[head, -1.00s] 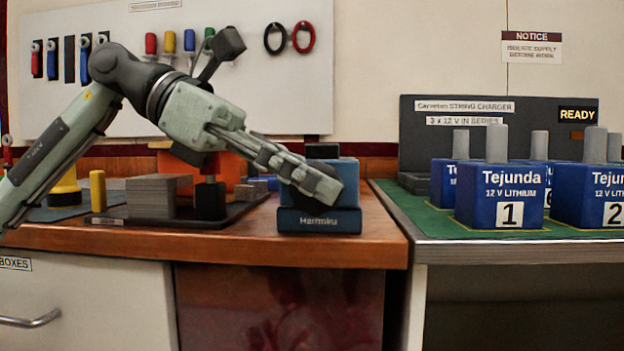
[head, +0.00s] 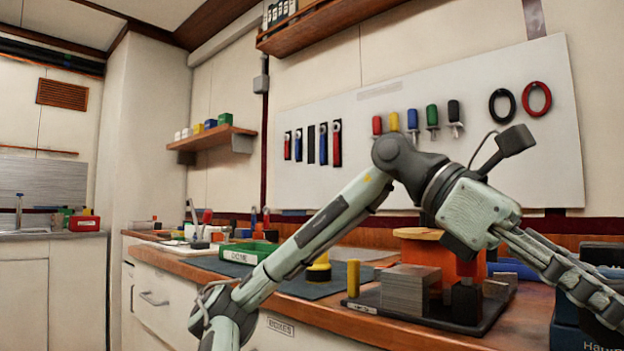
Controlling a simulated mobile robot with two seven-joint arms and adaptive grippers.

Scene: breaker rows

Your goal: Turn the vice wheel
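The blue vice (head: 566,338) stands on the wooden bench at the lower right edge, partly cut off by the frame. My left arm comes in from the lower left and reaches across the bench. My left gripper (head: 605,305) is at the vice's front, overlapping it in the picture. Its fingers are seen side-on, so I cannot tell whether they are open or shut. The vice wheel is not clearly visible; the gripper and the frame edge hide that area. My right gripper is not in view.
A green box (head: 247,254) and hand tools are farther left. A tool board (head: 545,75) hangs above.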

